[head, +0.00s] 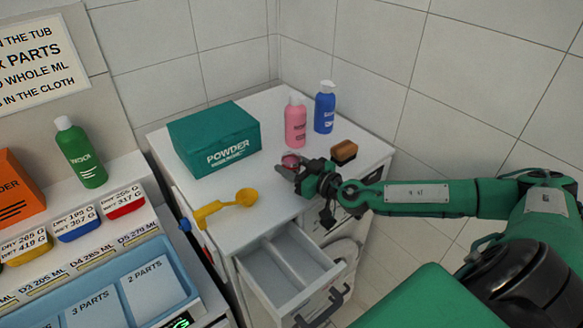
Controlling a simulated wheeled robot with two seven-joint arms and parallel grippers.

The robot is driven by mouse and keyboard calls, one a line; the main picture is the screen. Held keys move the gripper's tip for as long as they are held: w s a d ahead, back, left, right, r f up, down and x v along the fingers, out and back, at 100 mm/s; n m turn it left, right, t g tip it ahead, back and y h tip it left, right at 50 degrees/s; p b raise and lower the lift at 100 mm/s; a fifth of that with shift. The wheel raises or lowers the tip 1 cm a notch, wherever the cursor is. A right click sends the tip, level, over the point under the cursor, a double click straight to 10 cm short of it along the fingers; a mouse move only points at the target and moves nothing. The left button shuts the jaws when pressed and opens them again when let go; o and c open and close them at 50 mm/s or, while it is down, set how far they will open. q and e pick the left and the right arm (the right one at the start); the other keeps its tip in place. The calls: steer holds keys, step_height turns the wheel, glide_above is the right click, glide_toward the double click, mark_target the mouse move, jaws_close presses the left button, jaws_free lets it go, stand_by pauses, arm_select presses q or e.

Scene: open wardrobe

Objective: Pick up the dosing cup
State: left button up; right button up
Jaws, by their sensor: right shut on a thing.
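A small pink round cup, seemingly the dosing cup (290,160), is at the fingertips of my right gripper (287,167), over the white cabinet top. My right gripper is shut on it, and the dark fingers hide part of it. I cannot tell whether the cup touches the cabinet top. My right arm reaches in from the right. My left gripper is not in view.
On the white cabinet (262,210) stand a teal powder box (214,138), a pink bottle (295,122), a blue bottle (325,108) and a brown brush (343,152). A yellow scoop (245,197) lies at the front left. An open drawer (285,285) juts out below.

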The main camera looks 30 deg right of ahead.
step_height(320, 180, up, 20)
steer(key=shift+f+b, duration=0.25)
steer(key=shift+b, duration=0.05)
steer(key=shift+f, duration=0.1)
stand_by(2.2)
